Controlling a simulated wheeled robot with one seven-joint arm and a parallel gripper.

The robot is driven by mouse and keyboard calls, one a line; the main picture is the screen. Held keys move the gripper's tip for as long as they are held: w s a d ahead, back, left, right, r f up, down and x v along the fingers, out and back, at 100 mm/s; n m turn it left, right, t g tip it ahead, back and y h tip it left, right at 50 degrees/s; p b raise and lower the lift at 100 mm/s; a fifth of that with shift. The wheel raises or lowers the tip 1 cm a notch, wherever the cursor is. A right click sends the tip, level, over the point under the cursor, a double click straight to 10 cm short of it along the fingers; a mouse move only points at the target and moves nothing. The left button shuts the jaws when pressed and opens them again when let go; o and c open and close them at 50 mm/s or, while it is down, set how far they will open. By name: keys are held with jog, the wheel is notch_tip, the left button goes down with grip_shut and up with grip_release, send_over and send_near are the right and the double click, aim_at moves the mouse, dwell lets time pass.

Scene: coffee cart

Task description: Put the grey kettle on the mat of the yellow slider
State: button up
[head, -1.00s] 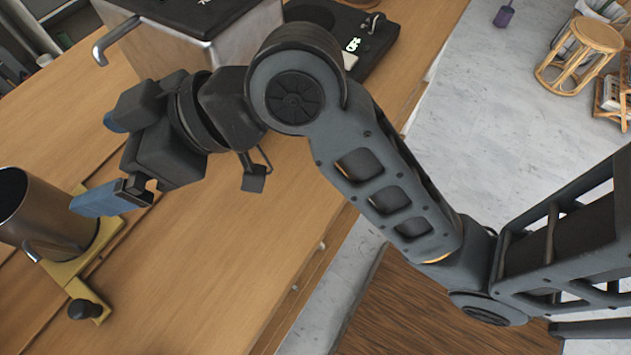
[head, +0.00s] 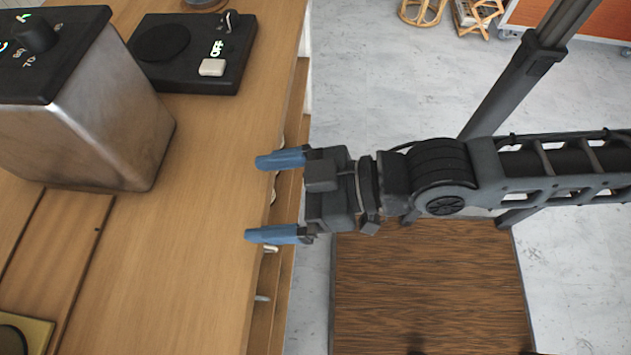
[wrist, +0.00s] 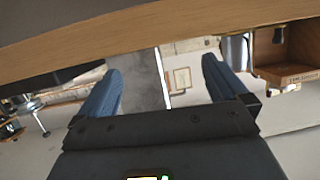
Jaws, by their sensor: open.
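The corner of a yellow plate (head: 45,328), which looks like part of the yellow slider, shows at the bottom left of the head view. A dark round shape (head: 12,340) lies on it, cut off by the frame; I cannot tell if it is the mat. The grey kettle cannot be made out in either current view. My gripper (head: 254,199) is open and empty, its blue fingers pointing left at the counter's right edge, well right of the plate. In the wrist view, nothing sits between the fingers (wrist: 162,75).
A steel box with a black control top (head: 95,130) stands on the wooden counter (head: 200,190) at the left. A black device with a round pad (head: 195,60) lies behind it. The counter's middle is clear. The wrist view shows an open wooden compartment (wrist: 285,50) at right.

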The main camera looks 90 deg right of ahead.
jog(key=v, duration=0.7)
jog(key=shift+h, duration=0.3)
